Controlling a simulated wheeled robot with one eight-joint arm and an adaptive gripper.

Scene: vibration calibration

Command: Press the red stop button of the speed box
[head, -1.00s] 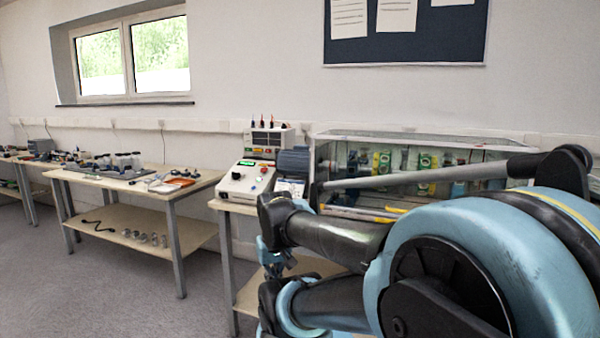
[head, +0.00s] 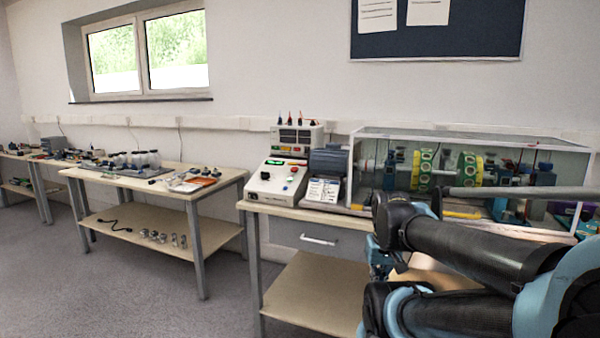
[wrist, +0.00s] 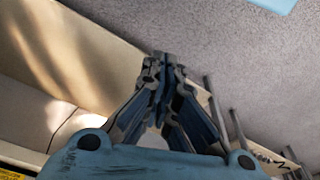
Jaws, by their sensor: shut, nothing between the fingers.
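The speed box (head: 270,193) is a white box with a sloped panel on the near left part of the middle bench. Its panel has a green display, a dark knob and a small red button (head: 294,169) toward the right. My gripper is shut and empty, pointing away in the wrist view (wrist: 160,58). In the head view it is only partly visible, as blue and dark parts low beside the bench, to the right of the box and well apart from it. The speed box is not seen in the wrist view.
The bench (head: 300,212) also holds a dark motor (head: 328,161), a printed card and a glass-covered test rig (head: 470,170). My arm covers the bench's right front. A second bench (head: 150,175) with small parts stands to the left. Open floor lies between the benches.

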